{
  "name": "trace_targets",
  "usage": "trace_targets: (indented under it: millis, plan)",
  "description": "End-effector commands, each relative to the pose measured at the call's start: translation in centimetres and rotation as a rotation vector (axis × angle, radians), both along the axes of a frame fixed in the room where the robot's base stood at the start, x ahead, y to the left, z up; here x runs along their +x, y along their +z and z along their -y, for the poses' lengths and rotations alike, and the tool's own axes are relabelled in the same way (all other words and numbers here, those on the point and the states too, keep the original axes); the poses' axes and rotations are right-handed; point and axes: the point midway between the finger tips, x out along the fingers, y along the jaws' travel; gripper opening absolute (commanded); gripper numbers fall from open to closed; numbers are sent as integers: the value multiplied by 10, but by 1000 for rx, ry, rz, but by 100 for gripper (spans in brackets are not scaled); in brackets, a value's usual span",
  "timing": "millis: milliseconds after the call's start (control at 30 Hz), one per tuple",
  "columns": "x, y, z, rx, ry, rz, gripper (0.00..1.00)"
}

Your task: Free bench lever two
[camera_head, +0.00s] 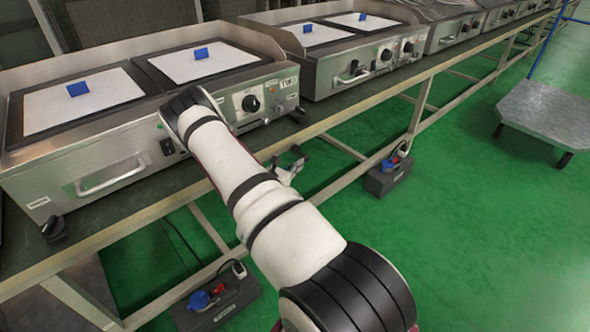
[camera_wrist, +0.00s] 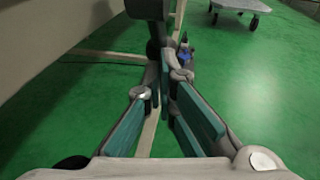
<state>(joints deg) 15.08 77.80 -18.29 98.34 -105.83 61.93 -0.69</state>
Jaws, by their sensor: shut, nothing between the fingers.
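My gripper (camera_head: 290,166) is just off the front edge of the bench (camera_head: 112,225), over the green floor. In the wrist view its teal-padded fingers (camera_wrist: 160,92) reach forward, shut with nothing held. A dark, lever-like piece (camera_wrist: 153,30) stands just beyond the fingertips in the wrist view; contact cannot be told. Which is lever two cannot be told.
The near griddle (camera_head: 108,165) has white plates with blue blocks, and a second griddle (camera_head: 340,70) stands beyond it. Power boxes (camera_head: 218,300) and (camera_head: 389,176) lie on the floor below. A grey cart (camera_head: 548,112) stands right. The floor between is clear.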

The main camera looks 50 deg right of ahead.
Motion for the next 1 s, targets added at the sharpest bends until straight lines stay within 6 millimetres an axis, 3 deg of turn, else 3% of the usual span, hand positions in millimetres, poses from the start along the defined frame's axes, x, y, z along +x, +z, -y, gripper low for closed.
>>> trace_targets:
  millis: [67,400,1000]
  plan:
    - [1,-7,3,-65,5,-18,0]
    - [-4,0,19,-287,2,-68,0]
    - [-2,1,15,-311,1,-72,0]
